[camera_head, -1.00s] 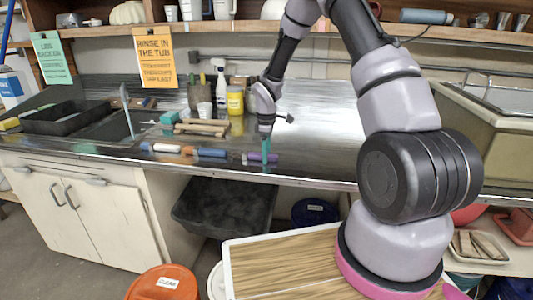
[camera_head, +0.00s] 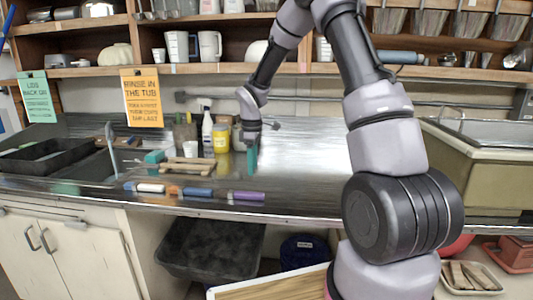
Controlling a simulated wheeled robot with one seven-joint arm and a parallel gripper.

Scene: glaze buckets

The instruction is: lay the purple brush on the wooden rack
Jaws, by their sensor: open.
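The purple brush (camera_head: 246,195) lies on the counter near its front edge, at the right end of a row with a blue brush (camera_head: 197,192) and a white brush (camera_head: 151,188). The wooden rack (camera_head: 187,165) sits flat on the counter behind the row, left of my gripper; nothing purple shows on it. My gripper (camera_head: 252,164) points down with teal fingertips, above or behind the purple brush and apart from it in the picture. It is open and holds nothing that I can see; the gap between the fingers is hard to make out.
A yellow jar (camera_head: 221,138) and a white spray bottle (camera_head: 207,132) stand behind the rack. A sink with a black tray (camera_head: 45,156) is at the left. The counter right of my gripper is clear. A shelf (camera_head: 290,69) runs above.

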